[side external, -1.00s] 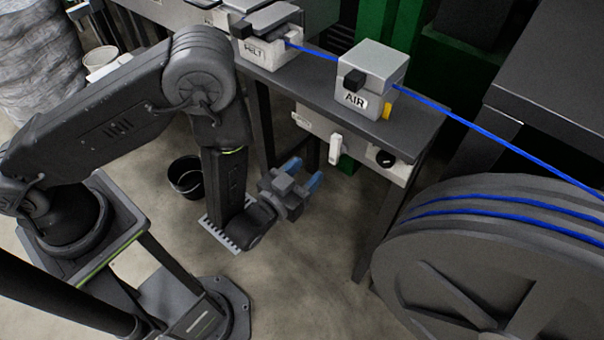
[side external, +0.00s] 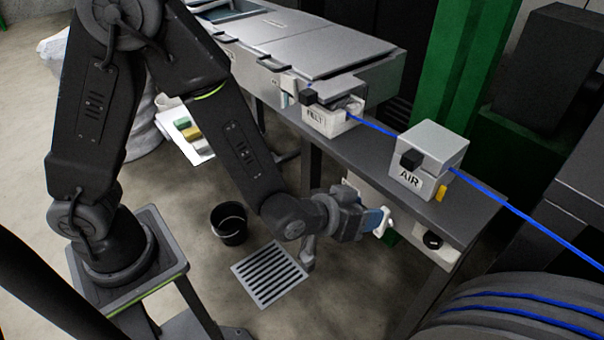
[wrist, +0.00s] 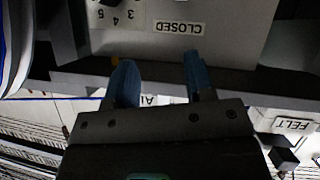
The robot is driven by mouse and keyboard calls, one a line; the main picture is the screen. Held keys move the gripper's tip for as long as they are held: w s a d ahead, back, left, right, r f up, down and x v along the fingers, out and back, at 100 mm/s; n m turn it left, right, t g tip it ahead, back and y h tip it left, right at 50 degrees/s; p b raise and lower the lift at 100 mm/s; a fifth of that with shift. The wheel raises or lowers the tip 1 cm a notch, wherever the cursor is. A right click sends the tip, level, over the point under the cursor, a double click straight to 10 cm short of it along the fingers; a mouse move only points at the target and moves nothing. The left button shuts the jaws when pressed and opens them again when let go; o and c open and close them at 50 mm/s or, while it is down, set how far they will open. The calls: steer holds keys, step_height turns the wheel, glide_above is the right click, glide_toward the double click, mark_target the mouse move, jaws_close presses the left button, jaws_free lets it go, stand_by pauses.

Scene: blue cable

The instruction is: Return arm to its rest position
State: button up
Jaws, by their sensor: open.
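In the side external view my black arm comes down from the upper left, with its forearm slanting down to the right. My gripper (side external: 378,222) is at the front of the bench, below the AIR box and beside a white lever (side external: 384,223); I cannot tell whether they touch. In the wrist view my gripper (wrist: 160,78) has two blue fingers standing well apart, with nothing seen between them. The blue cable (side external: 520,218) runs from the FELT box (side external: 330,115) through the AIR box (side external: 432,158) to the reel at lower right, away from my gripper.
The bench (side external: 485,200) edge is close to my gripper. A pale panel with a CLOSED label (wrist: 180,27) shows in the wrist view. A black bucket (side external: 229,223) and a floor grate (side external: 270,274) lie below the arm. The grey reel (side external: 500,315) stands lower right.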

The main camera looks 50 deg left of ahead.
steer(key=s+a+r+m+g+y, duration=0.1)
steer(key=s+a+r+g, duration=0.5)
steer(key=s+a+r, duration=1)
steer(key=shift+s+a+r+g+y, duration=0.4)
steer(key=shift+s+a+y, duration=0.2)
steer(key=shift+s+a, duration=0.4)
steer(key=shift+o, duration=0.2)
steer(key=shift+s+d, duration=0.1)
steer(key=shift+d, duration=0.1)
